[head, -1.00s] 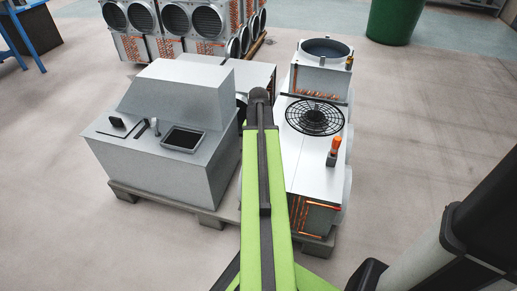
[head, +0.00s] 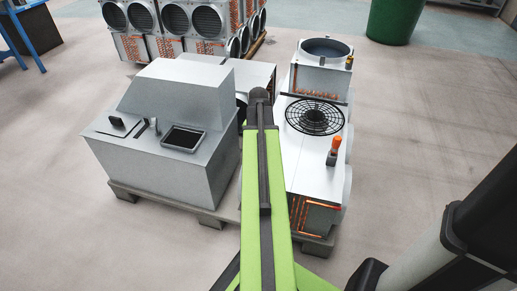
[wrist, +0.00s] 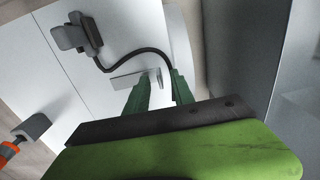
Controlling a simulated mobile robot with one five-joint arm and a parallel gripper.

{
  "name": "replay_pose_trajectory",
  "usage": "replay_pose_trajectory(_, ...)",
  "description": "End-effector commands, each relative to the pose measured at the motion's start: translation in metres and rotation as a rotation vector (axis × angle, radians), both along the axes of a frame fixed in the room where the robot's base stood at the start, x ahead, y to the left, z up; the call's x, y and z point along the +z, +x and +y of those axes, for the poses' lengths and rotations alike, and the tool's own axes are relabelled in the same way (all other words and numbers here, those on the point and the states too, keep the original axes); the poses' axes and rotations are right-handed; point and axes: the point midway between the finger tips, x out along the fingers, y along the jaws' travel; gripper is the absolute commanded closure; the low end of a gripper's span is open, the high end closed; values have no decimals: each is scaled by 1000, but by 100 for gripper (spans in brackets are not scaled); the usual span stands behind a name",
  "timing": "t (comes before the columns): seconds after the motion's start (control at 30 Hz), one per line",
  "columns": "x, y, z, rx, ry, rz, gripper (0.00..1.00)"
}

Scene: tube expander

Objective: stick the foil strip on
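A thin grey strip, which may be the foil strip (wrist: 124,81), shows in the wrist view against a white panel (wrist: 90,70). It runs toward my green fingertips and is partly hidden behind the left finger. My gripper (wrist: 160,76) has its two fingers apart, with a gap between them. I cannot tell whether the strip touches a finger or the panel. A dark cable (wrist: 143,49) curves from a grey block (wrist: 77,35) to beside the fingers. In the head view my arm hides the gripper.
A grey cabinet (head: 165,120) stands left of my arm on a pallet (head: 208,216). Right of it is a white unit with a black fan grille (head: 314,117) and an orange-handled tool (head: 335,147). Stacked fan units (head: 185,25) stand behind.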

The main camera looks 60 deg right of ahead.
Motion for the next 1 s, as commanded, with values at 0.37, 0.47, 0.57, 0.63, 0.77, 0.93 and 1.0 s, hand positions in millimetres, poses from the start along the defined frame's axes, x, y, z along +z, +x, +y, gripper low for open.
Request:
replay_pose_trajectory(0.37,41,0,0,0,0,0,71)
replay_pose_trajectory(0.47,64,1,0,1,0,0,71)
replay_pose_trajectory(0.57,87,1,0,1,0,0,71)
replay_pose_trajectory(0.63,103,1,0,1,0,0,71)
replay_pose_trajectory(0.77,132,0,0,1,0,0,71)
replay_pose_trajectory(0.93,166,0,0,1,0,0,71)
replay_pose_trajectory(1.0,173,0,0,1,0,0,71)
